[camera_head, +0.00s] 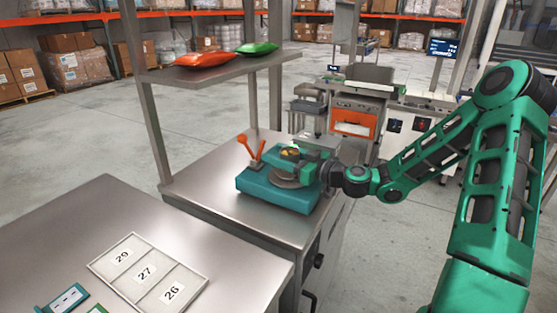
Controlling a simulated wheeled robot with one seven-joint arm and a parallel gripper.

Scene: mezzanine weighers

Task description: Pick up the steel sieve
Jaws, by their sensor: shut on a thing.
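My gripper (309,168) is at the end of the green arm, over a teal block-like base (250,187) on the steel cabinet top. It is shut on a round grey metal thing, which I take to be the steel sieve (284,181). The sieve is just above or touching the teal base; I cannot tell which. A small yellowish and dark thing (290,152) shows at the gripper's far side. The gripper hides part of the sieve, and the fingertips are too small to make out clearly.
A shelf (215,72) above holds a red bag (204,59) and a green bag (257,48). A tray with cards 29, 27 and 26 (107,276) lies on the near steel table (60,235).

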